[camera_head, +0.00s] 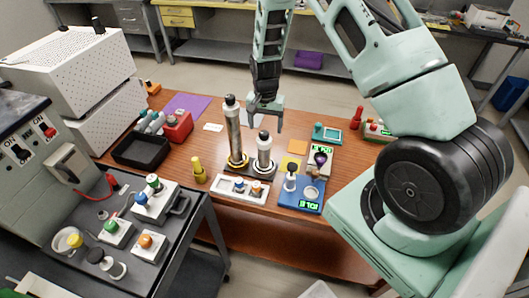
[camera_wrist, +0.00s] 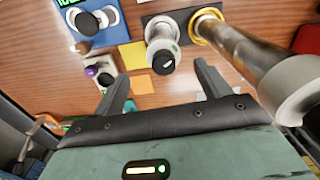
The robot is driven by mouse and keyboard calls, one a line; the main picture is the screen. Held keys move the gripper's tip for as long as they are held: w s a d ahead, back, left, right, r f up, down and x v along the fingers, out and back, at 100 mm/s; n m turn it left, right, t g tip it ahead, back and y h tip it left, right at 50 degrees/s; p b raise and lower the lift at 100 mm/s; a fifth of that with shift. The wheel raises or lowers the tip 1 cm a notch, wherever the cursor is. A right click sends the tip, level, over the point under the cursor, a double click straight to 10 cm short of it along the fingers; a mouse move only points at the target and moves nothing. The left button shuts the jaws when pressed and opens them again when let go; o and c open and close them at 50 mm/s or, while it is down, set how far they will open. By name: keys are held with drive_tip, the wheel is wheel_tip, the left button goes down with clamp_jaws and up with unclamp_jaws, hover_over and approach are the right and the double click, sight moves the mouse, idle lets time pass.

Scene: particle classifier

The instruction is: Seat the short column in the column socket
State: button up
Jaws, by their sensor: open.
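In the wrist view the short column (camera_wrist: 162,48) shows from above, and the tall column (camera_wrist: 255,65) leans across the right side by perspective. My gripper (camera_head: 265,121) is open and empty, just above the short column's top. In the wrist view its fingers (camera_wrist: 162,80) frame the column's cap without visible contact.
A blue device (camera_head: 301,196) and a grey device with a purple knob (camera_head: 319,160) stand to the right. A yellow bottle-like object (camera_head: 198,170) stands left. A black tray (camera_head: 141,149) lies farther left.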

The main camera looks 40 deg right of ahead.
sight(264, 132)
drive_tip(key=shift+w+a+f+p, duration=0.1)
drive_tip(key=shift+f+p, duration=0.8)
drive_tip(key=shift+f, duration=0.85)
drive_tip(key=shift+w+f+p, duration=0.1)
drive_tip(key=shift+f+p, duration=0.8)
drive_tip(key=shift+f, duration=0.8)
clamp_jaws()
